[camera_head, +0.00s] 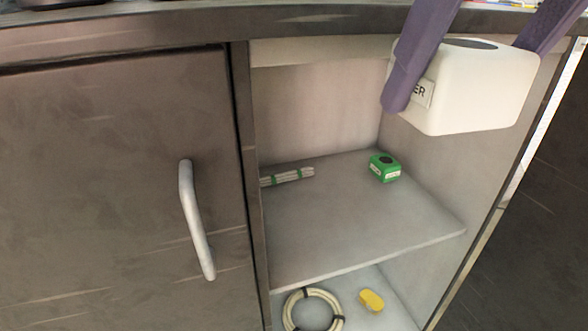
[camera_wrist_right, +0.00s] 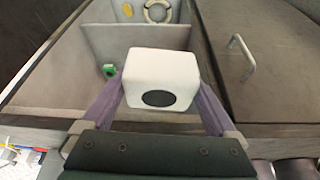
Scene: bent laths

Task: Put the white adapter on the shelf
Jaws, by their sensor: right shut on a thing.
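The white adapter (camera_head: 482,88) is a rounded white block with a dark round patch on top and a label on its side, partly covered by a finger. My right gripper (camera_head: 470,60) is shut on it with purple fingers, at the upper right of the head view. In the right wrist view the adapter (camera_wrist_right: 160,78) sits between both fingers of the right gripper (camera_wrist_right: 158,95). The shelf (camera_head: 350,215) is a grey board inside an open cabinet, lower and to the left of the adapter in the head view. My left gripper is not in view.
Below lie a coiled cable (camera_head: 313,310) and a yellow item (camera_head: 371,300). A closed door with a handle (camera_head: 196,220) is left. The shelf's front middle is clear.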

